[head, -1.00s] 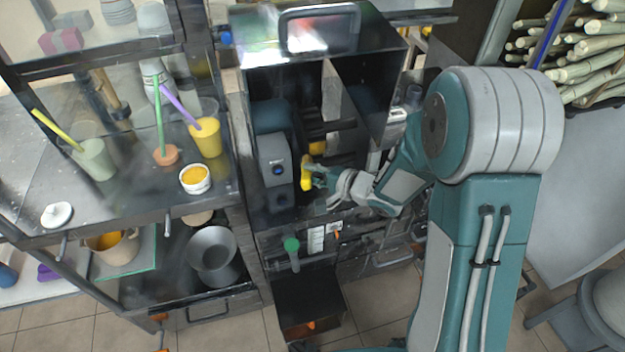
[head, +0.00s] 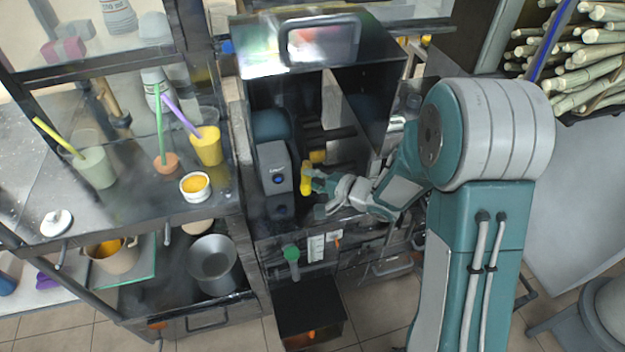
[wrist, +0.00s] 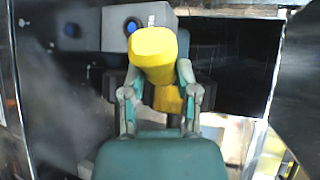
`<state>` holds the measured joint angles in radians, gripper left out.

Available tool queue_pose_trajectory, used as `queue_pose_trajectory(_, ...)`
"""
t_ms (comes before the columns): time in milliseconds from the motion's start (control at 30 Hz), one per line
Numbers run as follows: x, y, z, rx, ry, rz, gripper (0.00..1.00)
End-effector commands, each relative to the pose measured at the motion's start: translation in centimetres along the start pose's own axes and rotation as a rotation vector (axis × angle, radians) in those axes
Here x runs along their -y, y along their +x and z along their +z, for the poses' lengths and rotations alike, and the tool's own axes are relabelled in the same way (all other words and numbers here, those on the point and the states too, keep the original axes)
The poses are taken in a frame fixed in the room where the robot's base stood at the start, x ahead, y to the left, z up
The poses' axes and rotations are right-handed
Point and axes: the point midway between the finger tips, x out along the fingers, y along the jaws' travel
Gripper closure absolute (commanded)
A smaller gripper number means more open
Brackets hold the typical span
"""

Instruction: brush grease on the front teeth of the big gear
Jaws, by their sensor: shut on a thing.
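My gripper (head: 318,181) is inside the open front of the dark press cabinet (head: 377,95). It is shut on a yellow-ended tool (head: 305,178), which looks like the brush. In the wrist view the tool's blunt yellow end (wrist: 153,48) stands up between the fingers of my gripper (wrist: 158,88); I see no bristles. The big gear is not clearly visible; dark machine parts lie behind the tool and its teeth cannot be made out. I cannot tell whether the tool touches anything.
A grey box with a blue button (head: 275,167) stands just left of the tool. A shelf (head: 120,205) at the left holds cups and a white bowl of orange-yellow contents (head: 196,186). Sugarcane stalks (head: 590,60) lie at the upper right. The cabinet walls leave little room.

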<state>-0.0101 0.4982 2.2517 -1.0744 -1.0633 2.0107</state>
Motion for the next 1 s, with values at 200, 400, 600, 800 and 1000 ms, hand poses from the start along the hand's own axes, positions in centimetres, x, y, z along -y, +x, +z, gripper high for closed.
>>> queue_pose_trajectory(200,0.1,0.3,-0.2,0.000,-0.001,0.000,1.00)
queue_pose_trajectory(400,0.2,0.6,-0.4,0.000,-0.001,-0.001,1.00)
queue_pose_trajectory(600,0.3,0.8,-0.6,0.000,-0.001,-0.001,1.00)
queue_pose_trajectory(800,0.5,1.1,-0.8,0.000,-0.002,-0.001,1.00)
queue_pose_trajectory(1000,0.5,1.3,-1.0,0.000,-0.001,-0.001,1.00)
